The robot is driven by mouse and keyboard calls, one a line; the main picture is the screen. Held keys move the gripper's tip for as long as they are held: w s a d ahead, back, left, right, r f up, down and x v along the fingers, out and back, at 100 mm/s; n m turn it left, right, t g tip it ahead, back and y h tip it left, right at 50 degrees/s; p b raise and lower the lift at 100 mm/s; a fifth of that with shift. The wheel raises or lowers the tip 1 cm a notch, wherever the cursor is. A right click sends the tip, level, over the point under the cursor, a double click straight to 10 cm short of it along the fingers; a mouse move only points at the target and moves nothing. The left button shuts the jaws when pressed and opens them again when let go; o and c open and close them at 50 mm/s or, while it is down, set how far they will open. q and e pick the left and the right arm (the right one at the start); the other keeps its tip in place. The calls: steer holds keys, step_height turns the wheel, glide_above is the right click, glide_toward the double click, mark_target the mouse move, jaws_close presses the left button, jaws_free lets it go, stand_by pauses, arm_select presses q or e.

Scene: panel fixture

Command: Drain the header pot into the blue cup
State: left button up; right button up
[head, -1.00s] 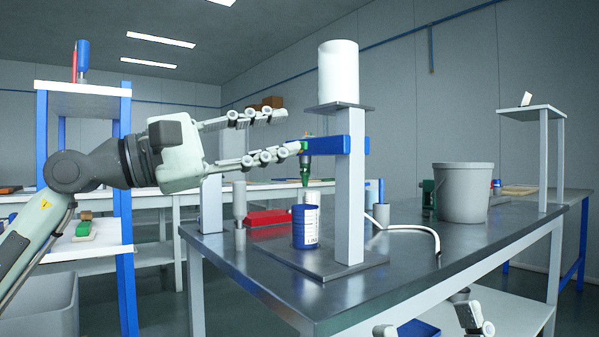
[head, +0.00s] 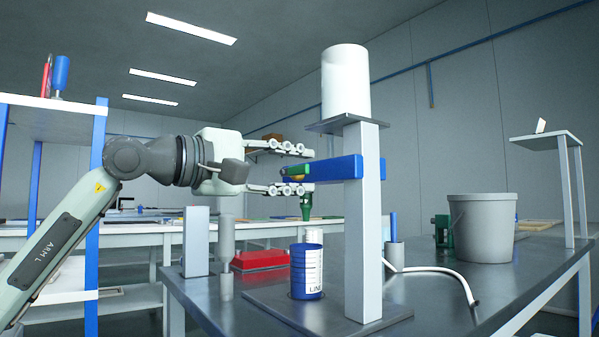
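The white header pot (head: 345,82) stands on a plate on top of a grey post (head: 363,225). A blue bar (head: 335,168) sticks out left from the post, with a green tap (head: 305,205) below it. A green and yellow piece shows at the bar's left end. The blue cup (head: 297,272), with a white label, stands upright on the base plate below the tap. My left gripper (head: 300,168) is open, its fingers above and below the bar's left end. I cannot tell whether they touch it. My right gripper is out of view.
A red tray (head: 260,260) and a grey bottle-shaped piece (head: 226,245) stand left of the cup. A white hose (head: 440,270), a small grey holder (head: 394,256) and a grey bucket (head: 482,228) are right of the post. The bench's front right top is clear.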

arm_select(q)
steer(key=shift+w+d, duration=0.3)
jaws_close()
